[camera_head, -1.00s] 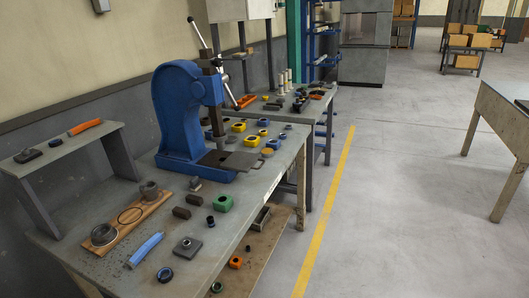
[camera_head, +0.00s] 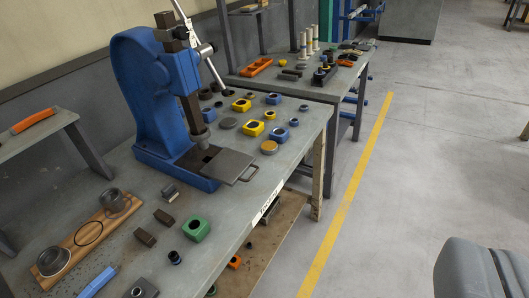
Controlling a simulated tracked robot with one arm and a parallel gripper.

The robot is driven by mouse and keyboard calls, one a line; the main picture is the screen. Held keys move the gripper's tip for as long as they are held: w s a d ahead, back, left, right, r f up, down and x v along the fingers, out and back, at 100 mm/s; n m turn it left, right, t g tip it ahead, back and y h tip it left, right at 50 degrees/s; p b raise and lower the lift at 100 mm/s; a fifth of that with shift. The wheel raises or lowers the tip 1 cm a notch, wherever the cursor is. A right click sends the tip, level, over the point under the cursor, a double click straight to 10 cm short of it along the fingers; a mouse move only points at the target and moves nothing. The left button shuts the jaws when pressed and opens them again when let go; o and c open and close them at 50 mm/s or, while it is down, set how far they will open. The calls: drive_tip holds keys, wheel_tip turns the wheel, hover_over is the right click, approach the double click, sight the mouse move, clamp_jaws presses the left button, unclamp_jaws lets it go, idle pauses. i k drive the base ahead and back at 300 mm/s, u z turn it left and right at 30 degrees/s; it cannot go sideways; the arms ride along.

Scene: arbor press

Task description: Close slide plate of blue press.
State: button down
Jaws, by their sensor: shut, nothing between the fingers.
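The blue press (camera_head: 143,85) stands on the grey workbench, left of the picture's middle. Its slide plate (camera_head: 228,163) is a flat grey plate with a wire-like loop handle (camera_head: 250,173) at its right end. The plate sticks out of the press base (camera_head: 175,168) to the right, over the bench top. A dark gap (camera_head: 206,152) shows in the base at the plate's inner end, below the press ram (camera_head: 195,118). The fingers of my gripper do not show. A grey rounded part of my own body shows at the bottom right, well away from the plate.
Yellow blocks (camera_head: 252,129), blue blocks and round discs lie behind and right of the plate. A green block (camera_head: 196,229) and dark blocks lie in front. The press lever (camera_head: 215,72) hangs at the upper right. The floor right of the bench is open.

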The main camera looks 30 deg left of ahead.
sight(227, 167)
drive_tip(key=i, duration=0.9)
drive_tip(key=z, duration=0.05)
